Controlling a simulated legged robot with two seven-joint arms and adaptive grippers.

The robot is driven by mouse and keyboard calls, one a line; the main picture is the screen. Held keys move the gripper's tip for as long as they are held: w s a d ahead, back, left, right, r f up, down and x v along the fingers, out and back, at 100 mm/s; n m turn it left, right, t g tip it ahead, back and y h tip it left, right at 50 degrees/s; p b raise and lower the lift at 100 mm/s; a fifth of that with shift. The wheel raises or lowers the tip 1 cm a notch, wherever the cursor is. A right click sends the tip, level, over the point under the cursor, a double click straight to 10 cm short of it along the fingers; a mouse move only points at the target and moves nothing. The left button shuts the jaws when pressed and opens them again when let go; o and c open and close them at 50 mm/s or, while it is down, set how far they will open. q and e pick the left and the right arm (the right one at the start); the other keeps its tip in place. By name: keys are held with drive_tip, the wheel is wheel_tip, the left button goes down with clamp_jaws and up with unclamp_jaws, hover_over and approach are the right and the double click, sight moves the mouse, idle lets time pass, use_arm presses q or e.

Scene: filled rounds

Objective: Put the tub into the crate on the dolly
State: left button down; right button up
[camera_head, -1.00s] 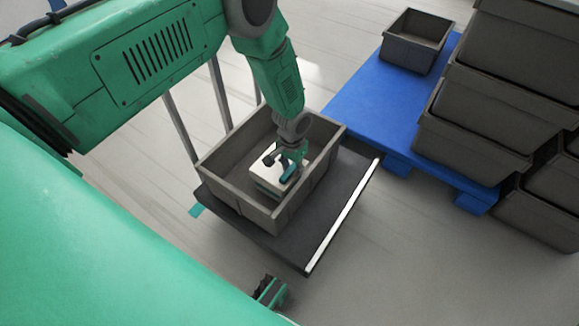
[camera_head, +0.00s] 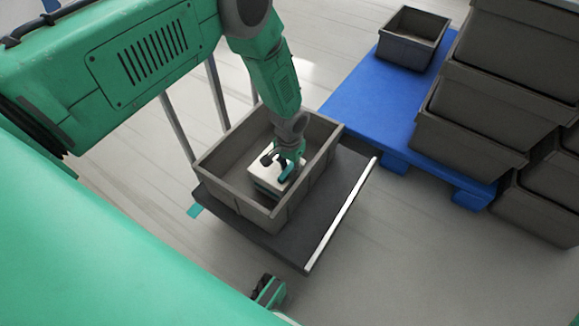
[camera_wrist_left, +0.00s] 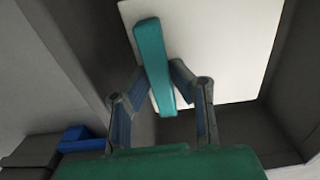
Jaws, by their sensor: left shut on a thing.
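The tub (camera_head: 262,180) has a white top and a teal band on its side. It is inside the grey crate (camera_head: 222,190), below the rim. The crate stands on the dark dolly (camera_head: 343,190). My left gripper (camera_head: 287,170) reaches down into the crate over the tub. In the left wrist view, the fingers of my left gripper (camera_wrist_left: 160,82) are shut on the teal bar handle across the tub's white top (camera_wrist_left: 225,50). The tub's underside is hidden, so I cannot tell whether it touches the crate floor.
A blue pallet (camera_head: 365,95) stands right of the dolly, with a small empty grey bin (camera_head: 410,42) on it. Several grey bins (camera_head: 480,90) are stacked at the right. The floor (camera_head: 430,260) in front is clear.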

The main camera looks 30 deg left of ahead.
use_arm(q)
drive_tip(key=shift+a+f, duration=0.15)
drive_tip(key=shift+a, duration=0.05)
drive_tip(key=shift+d, duration=0.25)
drive_tip(key=c, duration=1.3)
unclamp_jaws()
drive_tip(key=shift+c, duration=0.2)
drive_tip(key=shift+o, duration=0.3)
drive_tip(key=shift+a, duration=0.1)
drive_tip(key=o, duration=0.4)
drive_tip(key=shift+f, duration=0.1)
